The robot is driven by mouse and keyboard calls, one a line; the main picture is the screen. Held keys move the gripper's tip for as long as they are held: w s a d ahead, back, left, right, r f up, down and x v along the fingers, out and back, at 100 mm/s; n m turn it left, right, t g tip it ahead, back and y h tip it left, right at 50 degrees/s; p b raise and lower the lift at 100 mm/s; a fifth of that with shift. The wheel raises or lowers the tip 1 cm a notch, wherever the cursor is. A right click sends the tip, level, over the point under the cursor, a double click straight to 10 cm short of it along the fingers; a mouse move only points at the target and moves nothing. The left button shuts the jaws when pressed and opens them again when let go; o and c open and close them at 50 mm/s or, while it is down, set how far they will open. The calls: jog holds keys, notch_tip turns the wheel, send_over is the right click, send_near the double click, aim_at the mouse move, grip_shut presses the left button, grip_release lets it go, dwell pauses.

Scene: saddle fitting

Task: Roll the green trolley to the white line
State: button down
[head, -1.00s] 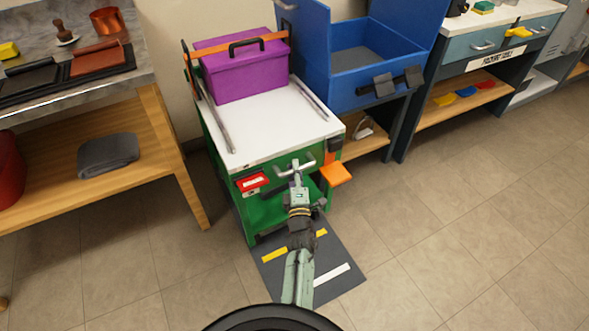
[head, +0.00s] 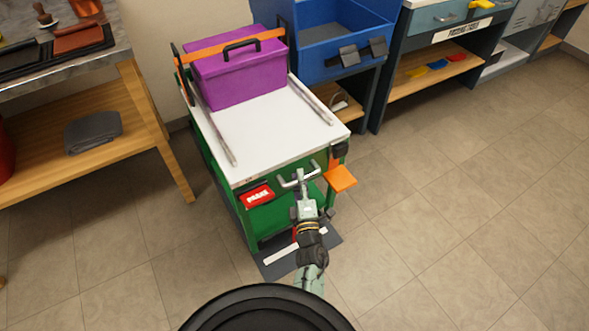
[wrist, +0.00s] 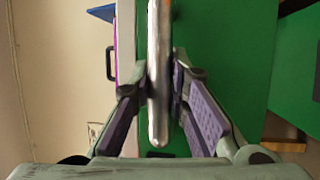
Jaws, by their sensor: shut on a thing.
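The green trolley (head: 262,218) has a white top and stands on a dark floor mat. Its metal front handle (head: 287,181) also shows as a bar in the wrist view (wrist: 158,60). My gripper (head: 301,180) is shut on this handle, with a finger on each side of the bar in the wrist view (wrist: 160,88). The white line (head: 281,256) is on the mat, close in front of the trolley's lower front edge. My gripper and wrist hide part of it.
An orange flap (head: 340,179) juts from the trolley's right front. A wooden-shelved bench (head: 120,150) stands left, a blue bin (head: 335,60) behind right. The floor at right is clear.

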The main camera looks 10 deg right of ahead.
jog(key=shift+s+d, duration=0.15)
jog(key=shift+s, duration=0.55)
jog(key=c, duration=1.5)
grip_release()
jog(key=shift+c, duration=0.2)
jog(key=shift+s, duration=0.1)
